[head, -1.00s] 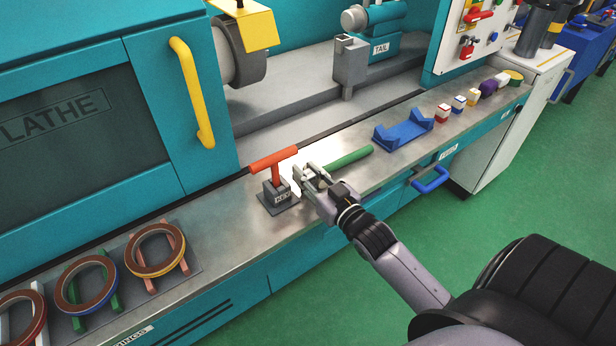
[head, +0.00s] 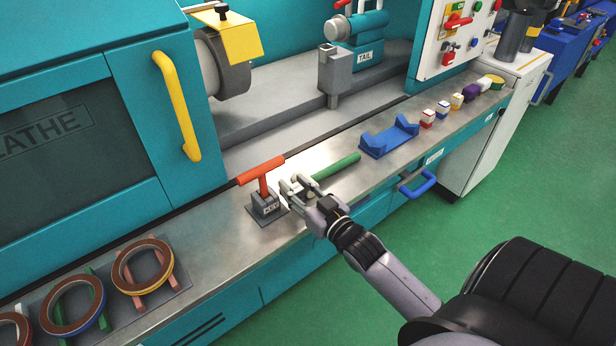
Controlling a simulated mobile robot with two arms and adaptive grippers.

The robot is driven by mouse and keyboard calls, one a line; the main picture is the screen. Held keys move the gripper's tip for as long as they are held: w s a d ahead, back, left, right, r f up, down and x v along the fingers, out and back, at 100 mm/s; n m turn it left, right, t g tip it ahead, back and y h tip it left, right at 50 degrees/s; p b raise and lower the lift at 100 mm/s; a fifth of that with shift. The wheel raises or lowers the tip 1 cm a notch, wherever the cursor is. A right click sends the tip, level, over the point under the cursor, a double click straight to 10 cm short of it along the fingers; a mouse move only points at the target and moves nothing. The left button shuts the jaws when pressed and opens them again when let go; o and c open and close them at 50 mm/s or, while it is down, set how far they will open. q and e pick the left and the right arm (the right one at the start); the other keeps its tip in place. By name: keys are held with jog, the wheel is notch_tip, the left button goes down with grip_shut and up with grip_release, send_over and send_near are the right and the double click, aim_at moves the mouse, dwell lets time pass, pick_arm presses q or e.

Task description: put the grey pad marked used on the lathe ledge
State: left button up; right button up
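The lathe ledge (head: 225,262) is a long bare-metal shelf along the front of the teal lathe. I cannot make out a grey pad marked used. A grey base marked KEY (head: 267,209), with a red T-handled key (head: 262,173) upright in it, stands on the ledge. My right gripper (head: 293,182) is just right of this base, low over the ledge, with its fingers apart. No held thing can be made out between them. A green cylinder (head: 338,166) lies on the ledge just beyond the gripper, its near end partly hidden. My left gripper is not in view.
A blue cradle (head: 388,138) and several small coloured blocks (head: 442,109) stand farther right on the ledge. Ring holders with banded rings (head: 143,267) are at the left. A blue handle (head: 418,184) juts from the front. Bare ledge lies between the rings and the key base.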

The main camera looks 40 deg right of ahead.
jog(key=s, duration=1.2)
jog(key=s+f+g+h, duration=0.1)
jog(key=s+f+g, duration=0.25)
jog(key=f, duration=1.25)
jog(key=s+f+g, duration=0.3)
jog(key=f+g, duration=0.1)
jog(key=f, duration=1.3)
jog(key=s+a+f+g, duration=0.2)
jog(key=s+f, duration=0.4)
jog(key=f, duration=0.1)
jog(key=s+a+f+g, duration=0.3)
jog(key=s+f, duration=0.2)
jog(key=f, duration=0.2)
jog(key=shift+s+f+n+b, duration=0.3)
jog(key=shift+s+b, duration=0.05)
jog(key=shift+s, duration=0.05)
jog(key=shift+o, duration=0.8)
jog(key=s+a+f+n+g, duration=0.1)
jog(key=s+a+f+g, duration=0.2)
jog(key=s+f, duration=0.4)
jog(key=s+g, duration=0.1)
jog(key=s, duration=0.5)
jog(key=shift+n, duration=0.3)
jog(key=shift+o, duration=0.7)
jog(key=shift+s+g, duration=0.2)
jog(key=shift+g, duration=0.05)
jog(key=shift+o, duration=0.5)
jog(key=shift+w, duration=0.1)
